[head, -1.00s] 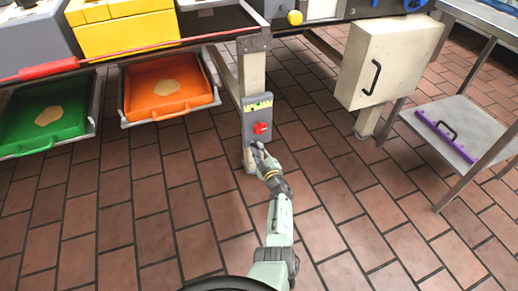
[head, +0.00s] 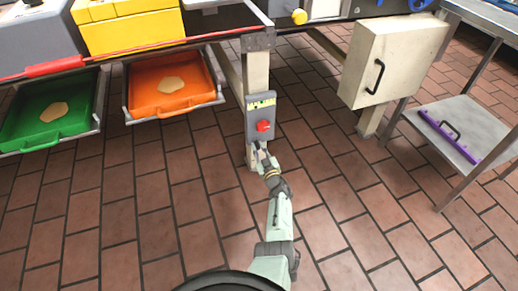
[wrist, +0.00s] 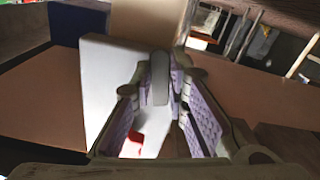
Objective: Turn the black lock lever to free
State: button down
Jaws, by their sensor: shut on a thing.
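A grey control box (head: 252,124) with a red knob (head: 263,126) and a yellow-marked strip is fixed to a cream post. My gripper (head: 260,149) is at the box's lower end, just below the red knob. In the wrist view my gripper (wrist: 172,110) has its lavender-padded fingers closed around a narrow grey bar (wrist: 160,75), which appears to be the lock lever. The red knob shows low between the fingers in the wrist view (wrist: 133,146). In the head view the lever is mostly hidden by the fingers, so its angle cannot be told.
A green tray (head: 18,138) and an orange tray (head: 140,82) hang under the bench at left. A cream cabinet (head: 362,60) with a black handle and a metal shelf (head: 480,122) with a purple-edged item stand at right. Tiled floor around my arm is clear.

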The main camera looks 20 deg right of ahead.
jog(key=c, duration=1.6)
grip_release()
jog(key=shift+o, duration=0.2)
